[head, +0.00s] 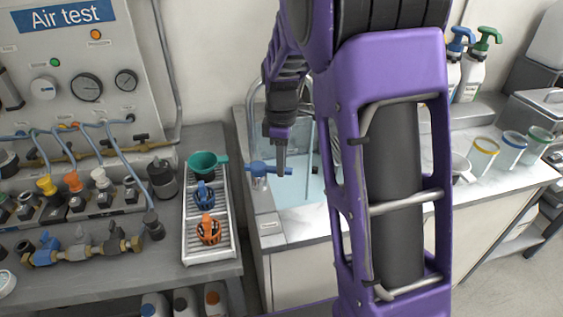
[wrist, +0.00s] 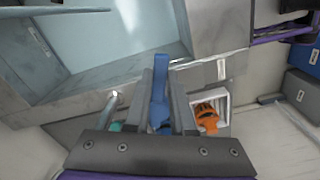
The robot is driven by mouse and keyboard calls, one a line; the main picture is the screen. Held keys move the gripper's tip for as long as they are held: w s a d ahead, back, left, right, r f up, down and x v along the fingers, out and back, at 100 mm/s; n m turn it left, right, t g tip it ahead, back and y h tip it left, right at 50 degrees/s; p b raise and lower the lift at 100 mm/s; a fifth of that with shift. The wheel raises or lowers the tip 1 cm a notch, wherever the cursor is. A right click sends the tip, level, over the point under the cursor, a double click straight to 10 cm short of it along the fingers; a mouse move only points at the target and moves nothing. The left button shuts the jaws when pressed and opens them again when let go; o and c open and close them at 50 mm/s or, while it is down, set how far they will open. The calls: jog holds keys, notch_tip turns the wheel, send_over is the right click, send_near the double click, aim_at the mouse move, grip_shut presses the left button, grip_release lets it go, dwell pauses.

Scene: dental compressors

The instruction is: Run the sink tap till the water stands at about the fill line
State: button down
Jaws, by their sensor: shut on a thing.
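The sink (head: 266,198) is set in the counter behind my arm, with pale blue water (head: 302,188) in it. The blue tap lever (head: 258,167) is at the sink's left edge. My gripper (head: 281,168) points down at the lever. In the wrist view my gripper (wrist: 162,88) is shut on the blue lever (wrist: 160,92), which shows between the two fingers. The sink basin (wrist: 180,58) also shows there, with pale blue water (wrist: 105,30) and a small label on its wall. I cannot make out the fill line or a running stream. My arm hides the sink's right part.
A drip tray (head: 194,247) left of the sink holds a green cup (head: 206,162), a blue part (head: 203,194) and an orange part (head: 208,230). The air test panel (head: 85,60) stands at left. Several cups and pump bottles (head: 473,70) stand on the right counter.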

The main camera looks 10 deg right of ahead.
dwell(0.4)
jog(key=shift+s+a+m+p, duration=0.25)
jog(key=shift+s+a+m, duration=0.1)
jog(key=shift+m, duration=0.6)
jog(key=shift+s+a+m+p, duration=0.25)
jog(key=shift+s+m, duration=0.15)
jog(key=shift+m, duration=0.5)
jog(key=shift+s+a+m+p, duration=0.25)
jog(key=shift+s+m, duration=0.1)
jog(key=shift+m, duration=0.6)
jog(key=c, duration=0.8)
grip_release()
jog(key=shift+o, duration=0.2)
notch_tip(320, 180, up, 18)
jog(key=p, duration=0.2)
jog(key=shift+f, duration=0.25)
